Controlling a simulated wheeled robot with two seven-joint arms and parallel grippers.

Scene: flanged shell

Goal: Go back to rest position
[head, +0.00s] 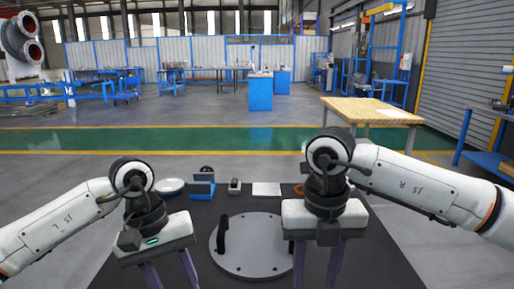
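My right gripper (318,268) hangs over the right part of the dark table (382,262). Its two purple fingers point down and stand apart, with nothing visible between them. My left gripper (171,272) hangs over the left part of the table, fingers also apart, with nothing visible between them. The fingertips of both run to or past the bottom picture edge. A round grey plate (256,250) with a dark upright handle (222,235) lies on the table between the grippers. My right gripper hides part of the plate's right side.
A wooden table (372,110) stands beyond on the right.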

